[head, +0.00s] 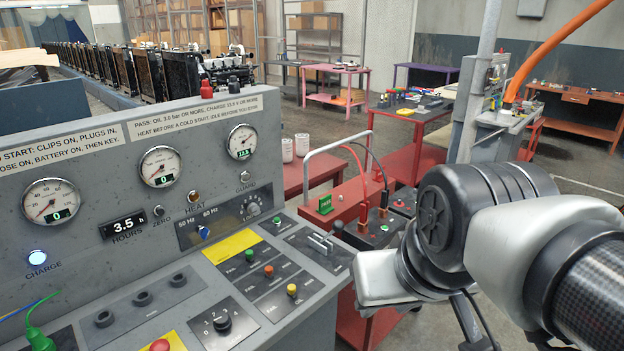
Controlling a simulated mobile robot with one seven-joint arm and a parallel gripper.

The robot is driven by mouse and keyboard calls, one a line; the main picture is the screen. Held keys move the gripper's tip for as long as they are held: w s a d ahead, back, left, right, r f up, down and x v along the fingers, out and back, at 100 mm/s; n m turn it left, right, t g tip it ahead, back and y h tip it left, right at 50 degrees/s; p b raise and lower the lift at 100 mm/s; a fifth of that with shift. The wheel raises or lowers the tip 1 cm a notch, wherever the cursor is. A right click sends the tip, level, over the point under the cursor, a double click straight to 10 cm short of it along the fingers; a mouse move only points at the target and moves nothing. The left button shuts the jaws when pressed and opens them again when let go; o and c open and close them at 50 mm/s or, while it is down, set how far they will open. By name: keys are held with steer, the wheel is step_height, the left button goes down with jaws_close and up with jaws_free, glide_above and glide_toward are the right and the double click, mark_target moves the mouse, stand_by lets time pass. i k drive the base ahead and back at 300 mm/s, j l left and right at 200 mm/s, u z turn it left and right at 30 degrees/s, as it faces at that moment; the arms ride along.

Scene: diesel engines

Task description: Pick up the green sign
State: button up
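The green sign (325,204) is a small upright plate with short pale lettering, too small to read surely. It stands on the red cart, just behind the right end of the grey control panel, left of the red clip (364,211). The sign's face is unobstructed. My arm fills the right side of the head view, its links to the right of the sign and nearer to the camera. My gripper's fingers cannot be made out in this view, so what they hold is hidden.
The grey control panel (100,235) with gauges, buttons and switches spans the left and front. A metal rail (337,143) arches behind the sign. Black and red cables run to clips on the dark battery (372,236). A red table (410,112) stands farther back.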

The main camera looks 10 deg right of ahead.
mark_target(325, 202)
steer(key=i+l+u, duration=0.25)
steer(key=i+l, duration=0.25)
steer(key=l, duration=0.15)
steer(key=i+l+u, duration=0.25)
steer(key=i+l, duration=0.15)
steer(key=l, duration=0.3)
steer(key=i+l+u, duration=0.15)
steer(key=l, duration=0.2)
steer(key=i+l+u, duration=0.15)
steer(key=l, duration=0.25)
steer(key=i+l+u, duration=0.1)
steer(key=l, duration=0.35)
steer(key=i, duration=0.1)
